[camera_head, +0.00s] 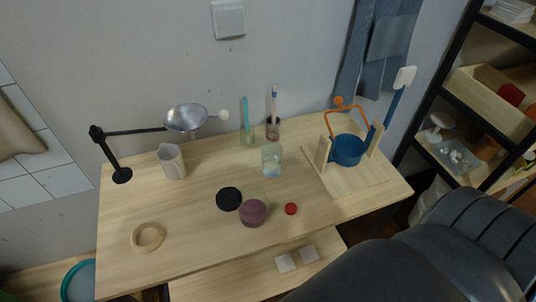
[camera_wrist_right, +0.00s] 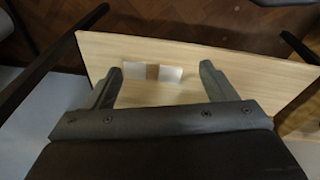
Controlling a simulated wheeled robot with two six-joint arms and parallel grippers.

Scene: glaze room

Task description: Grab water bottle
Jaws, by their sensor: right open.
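A small clear bottle (camera_head: 272,162) stands upright near the middle of the wooden table (camera_head: 190,225), and looks like the water bottle. A small red cap (camera_head: 291,209) lies on the table in front of it. My right gripper (camera_wrist_right: 160,78) is open and empty in the right wrist view, with its two fingers wide apart over a wooden board. The bottle does not show in that view. My right gripper's fingers do not show in the head view, and my left gripper is in neither view.
A jar of purple stuff (camera_head: 253,211) and a black disc (camera_head: 228,198) stand before the bottle. Behind are glasses with brushes (camera_head: 273,128).

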